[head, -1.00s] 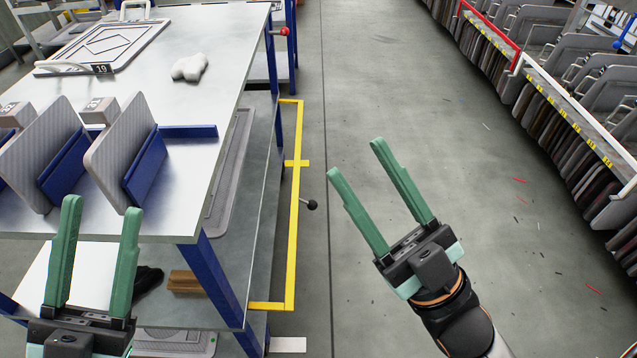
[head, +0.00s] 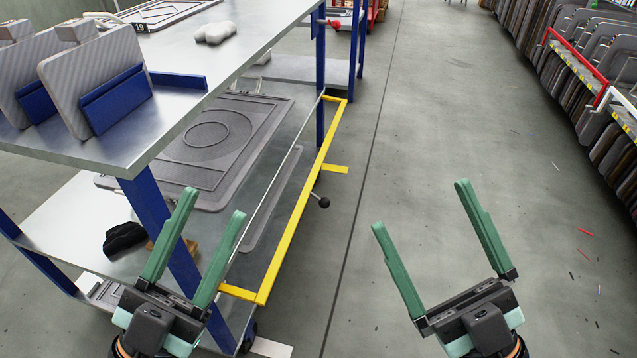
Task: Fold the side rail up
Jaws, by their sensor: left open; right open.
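The side rail (head: 301,207) is a yellow frame along the right side of the blue-legged cart, in the head view. It stands out from the cart, low beside the lower shelf, with its long bar running front to back. A short yellow tab (head: 335,169) and a lever with a black ball knob (head: 324,202) stick out to its right. My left gripper (head: 213,205) is open and empty, appearing in front of the cart's near blue leg, left of the rail's near end. My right gripper (head: 420,208) is open and empty over the floor, right of the rail.
The cart's top shelf (head: 235,55) overhangs the lower shelf (head: 75,215), where grey panels and a dark object (head: 124,238) lie. A red-knobbed lever (head: 336,23) is at the far leg.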

